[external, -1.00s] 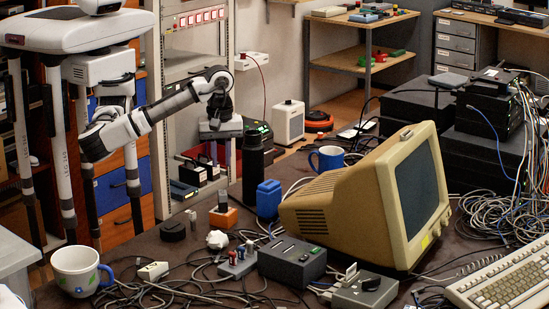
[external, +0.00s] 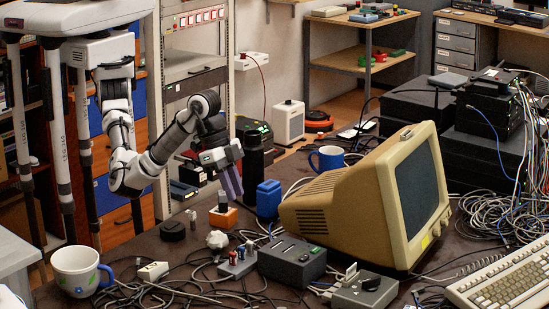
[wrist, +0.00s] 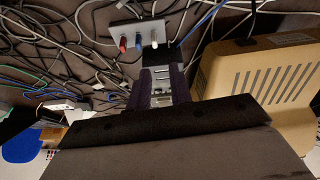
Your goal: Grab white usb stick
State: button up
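A small grey hub (external: 237,263) stands on the cluttered table, left of a dark grey box. In the wrist view the hub (wrist: 135,33) is at the top middle, with red, blue and white sticks upright in a row. The white usb stick (wrist: 154,44) is the rightmost of them. It is small and hard to make out in the external view. My gripper (external: 231,196) is above the table, behind the hub, with its dark purple fingers pointing down. In the wrist view my gripper (wrist: 162,70) is open, and a grey slotted surface shows between the fingers.
The beige monitor (external: 345,205) stands to the right. A blue container (external: 268,198), a black bottle (external: 253,165) and an orange block (external: 223,217) are near my gripper. The dark grey box (external: 291,262) sits right of the hub. Loose cables surround the hub.

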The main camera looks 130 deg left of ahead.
jog(key=m, duration=0.1)
send_near(249, 241)
jog(key=x, duration=0.4)
jog(key=shift+a+f, duration=0.15)
jog(key=shift+f, duration=0.2)
jog(key=shift+p+x, duration=0.7)
jog(key=shift+x, duration=2.35)
jog(key=shift+w+r, duration=0.1)
grip_shut()
